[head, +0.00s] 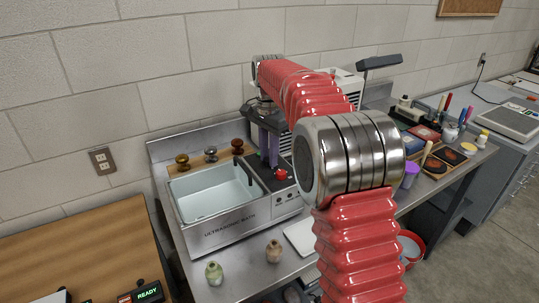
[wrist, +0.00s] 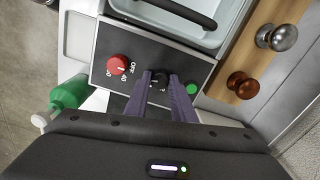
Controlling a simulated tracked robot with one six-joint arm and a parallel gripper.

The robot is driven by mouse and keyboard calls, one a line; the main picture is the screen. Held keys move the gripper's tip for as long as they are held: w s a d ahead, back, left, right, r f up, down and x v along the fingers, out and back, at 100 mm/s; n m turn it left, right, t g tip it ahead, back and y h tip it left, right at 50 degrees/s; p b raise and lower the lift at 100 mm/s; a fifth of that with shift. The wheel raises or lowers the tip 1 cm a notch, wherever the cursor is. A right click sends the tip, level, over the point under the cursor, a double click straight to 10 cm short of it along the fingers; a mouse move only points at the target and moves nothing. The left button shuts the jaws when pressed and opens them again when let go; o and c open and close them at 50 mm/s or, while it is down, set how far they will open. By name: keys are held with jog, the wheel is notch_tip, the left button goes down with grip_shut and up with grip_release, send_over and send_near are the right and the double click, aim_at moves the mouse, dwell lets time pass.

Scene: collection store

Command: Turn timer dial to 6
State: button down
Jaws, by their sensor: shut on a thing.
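The ultrasonic bath (head: 222,228) stands on a metal bench, with its dark control panel (wrist: 137,38) to the right of the basin. In the wrist view a small black dial (wrist: 158,79), which looks like the timer dial, sits mid-panel between a red dial (wrist: 117,65) and a green button (wrist: 193,88). My gripper (wrist: 160,80) has its two purple fingers closed around the black dial. The fingers hide most of its scale, so I cannot read its setting. In the head view my gripper (head: 269,160) points down at the panel, and the black dial is hidden.
The red dial (head: 281,174) is close beside my fingers. A brass knob (head: 182,160) and others stand on a wooden strip behind the basin. Two small vases (head: 214,273) stand in front of the bath. A green bottle (wrist: 70,93) lies left of the panel in the wrist view.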

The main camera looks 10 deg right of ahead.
aim_at(268, 159)
jog(key=shift+w+r+m, duration=0.15)
jog(key=shift+m, duration=0.65)
jog(key=c, duration=1.5)
grip_release()
notch_tip(268, 159, up, 14)
jog(key=shift+f, duration=0.25)
